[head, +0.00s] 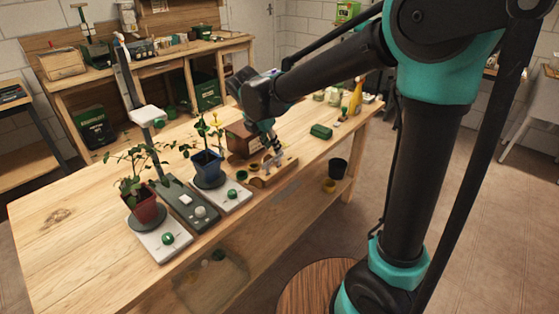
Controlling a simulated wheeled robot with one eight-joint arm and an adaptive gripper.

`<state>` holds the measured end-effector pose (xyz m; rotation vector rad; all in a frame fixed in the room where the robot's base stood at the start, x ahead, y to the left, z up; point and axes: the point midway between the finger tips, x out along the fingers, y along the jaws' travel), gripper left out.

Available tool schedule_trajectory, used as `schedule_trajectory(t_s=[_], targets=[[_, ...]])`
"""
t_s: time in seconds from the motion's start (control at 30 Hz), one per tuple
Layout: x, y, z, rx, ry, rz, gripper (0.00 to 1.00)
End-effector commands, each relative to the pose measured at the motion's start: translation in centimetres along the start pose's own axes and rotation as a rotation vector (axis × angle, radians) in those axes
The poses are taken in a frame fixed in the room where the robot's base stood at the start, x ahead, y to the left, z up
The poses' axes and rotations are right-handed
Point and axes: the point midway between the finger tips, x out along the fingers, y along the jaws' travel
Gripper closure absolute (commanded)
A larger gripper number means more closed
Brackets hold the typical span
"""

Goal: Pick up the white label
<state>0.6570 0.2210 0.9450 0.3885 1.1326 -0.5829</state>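My gripper (275,155) is in the head view, above the wooden bench (95,222), pointing down over a small light-wood rack (285,172). It is small and dark at this distance, so I cannot tell if its fingers are open or shut, or if anything is between them. I cannot pick out a white label for certain; it may be too small to see or hidden by my gripper and arm. A brown wooden box (238,142) stands just left of my gripper.
Left of the rack stand a blue pot (207,165) and a red pot (145,208) with plants, on white bases with green knobs. A grey post with a white head (146,114) rises between them. A green case (321,131) lies to the right. The bench's front-left is clear.

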Motion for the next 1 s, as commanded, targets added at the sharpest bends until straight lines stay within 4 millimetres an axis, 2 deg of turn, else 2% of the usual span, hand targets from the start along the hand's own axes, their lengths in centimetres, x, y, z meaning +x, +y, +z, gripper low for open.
schedule_trajectory(t_s=[0.1,0.37,0.7,1.0], targets=[[1.8,0.0,0.0,0.001,0.000,-0.001,0.73],[3.5,-0.1,0.1,0.002,0.000,0.000,0.73],[7.8,-0.4,0.4,0.001,0.000,0.001,0.73],[8.1,-0.4,0.3,0.001,0.000,0.000,0.74]])
